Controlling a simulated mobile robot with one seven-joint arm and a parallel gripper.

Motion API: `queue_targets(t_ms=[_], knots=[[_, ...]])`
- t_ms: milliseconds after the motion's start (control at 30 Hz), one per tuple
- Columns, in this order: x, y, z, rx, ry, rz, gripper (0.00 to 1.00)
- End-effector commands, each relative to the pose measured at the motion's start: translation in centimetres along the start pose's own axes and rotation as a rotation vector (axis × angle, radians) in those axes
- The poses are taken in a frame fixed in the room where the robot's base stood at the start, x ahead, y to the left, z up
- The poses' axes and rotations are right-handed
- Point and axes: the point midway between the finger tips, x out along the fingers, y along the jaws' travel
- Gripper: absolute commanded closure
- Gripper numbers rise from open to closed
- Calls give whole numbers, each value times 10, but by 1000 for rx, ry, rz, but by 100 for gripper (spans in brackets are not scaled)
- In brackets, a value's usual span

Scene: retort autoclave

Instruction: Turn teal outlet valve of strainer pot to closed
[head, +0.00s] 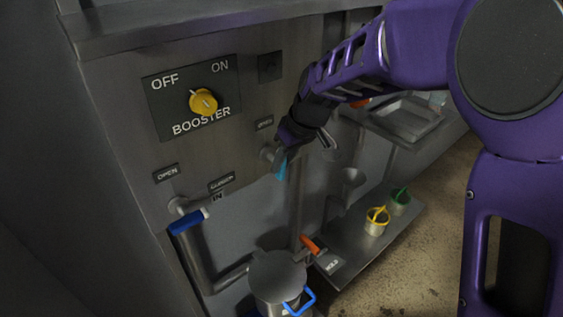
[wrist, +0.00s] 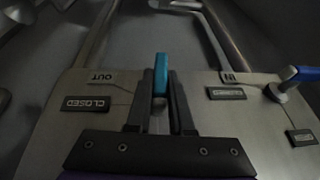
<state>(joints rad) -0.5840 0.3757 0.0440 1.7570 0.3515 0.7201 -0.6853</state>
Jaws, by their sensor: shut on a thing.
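The teal outlet valve handle (head: 281,165) sticks out below my gripper (head: 305,135) on the steel panel and points downward. In the wrist view the teal handle (wrist: 160,72) stands between the two fingers of my gripper (wrist: 160,100), which are shut on it. An OUT label (wrist: 101,77) and a CLOSED plate (wrist: 87,103) show upside down to the left of the fingers there. The valve's stem is mostly hidden by my gripper. I cannot tell which pot is the strainer pot; a grey pot (head: 277,270) with a blue handle stands below.
A blue-handled valve (head: 188,222) with an IN label is left of the teal one. A yellow BOOSTER knob (head: 203,101) is above. An orange handle (head: 310,244) is below, near a HOLD plate. Yellow (head: 376,220) and green (head: 398,202) handled cups stand on a shelf at right.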

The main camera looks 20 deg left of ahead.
Motion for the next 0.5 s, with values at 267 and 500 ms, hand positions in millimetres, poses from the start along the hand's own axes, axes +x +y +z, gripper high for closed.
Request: queue_targets(t_ms=[267,500], knots=[[0,5,1,89,1,-200,100],[0,6,0,175,2,-413,100]])
